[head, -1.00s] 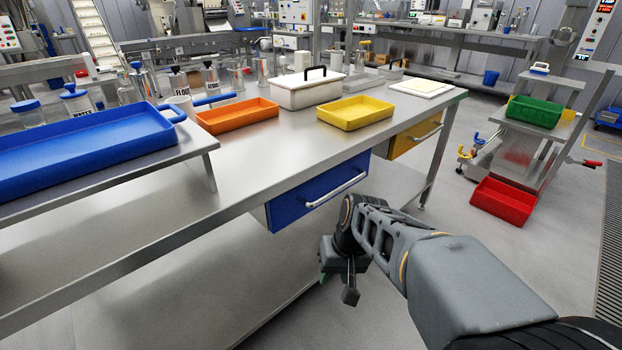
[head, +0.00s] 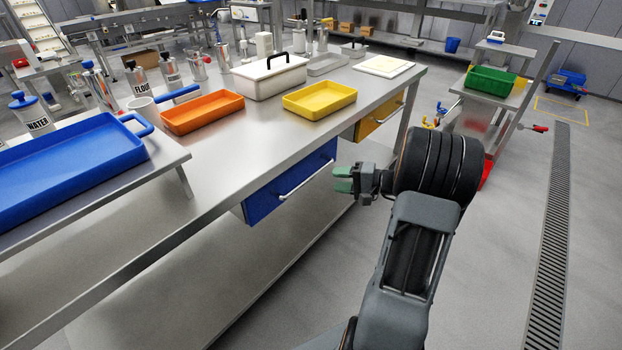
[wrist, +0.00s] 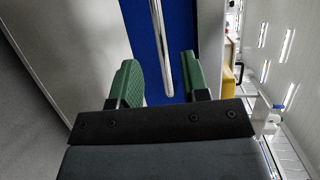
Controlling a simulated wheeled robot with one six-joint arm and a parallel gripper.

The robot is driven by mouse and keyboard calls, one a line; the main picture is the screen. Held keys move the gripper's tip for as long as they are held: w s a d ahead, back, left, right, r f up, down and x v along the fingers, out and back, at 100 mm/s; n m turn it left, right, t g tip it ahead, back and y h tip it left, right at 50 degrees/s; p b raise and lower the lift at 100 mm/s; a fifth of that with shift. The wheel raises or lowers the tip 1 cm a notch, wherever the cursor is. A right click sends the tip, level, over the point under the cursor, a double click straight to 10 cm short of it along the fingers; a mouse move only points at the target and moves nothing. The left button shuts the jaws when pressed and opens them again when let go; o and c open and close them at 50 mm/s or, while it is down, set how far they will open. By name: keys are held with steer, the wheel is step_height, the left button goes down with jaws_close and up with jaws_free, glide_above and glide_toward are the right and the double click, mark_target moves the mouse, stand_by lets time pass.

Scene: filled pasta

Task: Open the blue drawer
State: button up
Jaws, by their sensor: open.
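The blue drawer (head: 290,182) sits under the steel table and looks shut. Its bar handle (head: 308,179) runs along its front. My gripper (head: 342,179) is to the right of the handle in the head view, at about the handle's height, with its green fingers pointing at the drawer. In the wrist view my gripper (wrist: 158,80) is open, and the handle (wrist: 160,45) lies between the lines of its two fingers, in front of the blue drawer front (wrist: 180,30). The gap to the handle is hard to judge; nothing is held.
The yellow drawer (head: 378,117) is farther along the same table. On the steel table (head: 235,150) stand a yellow tray (head: 320,105), an orange tray (head: 200,118) and a white lidded box (head: 268,82). A trolley with a green bin (head: 490,80) stands right. The floor before the table is clear.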

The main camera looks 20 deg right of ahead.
mark_target(311, 176)
steer(key=b+x, duration=0.1)
steer(key=x, duration=0.8)
steer(key=shift+a, duration=0.1)
jaws_close()
stand_by(0.4)
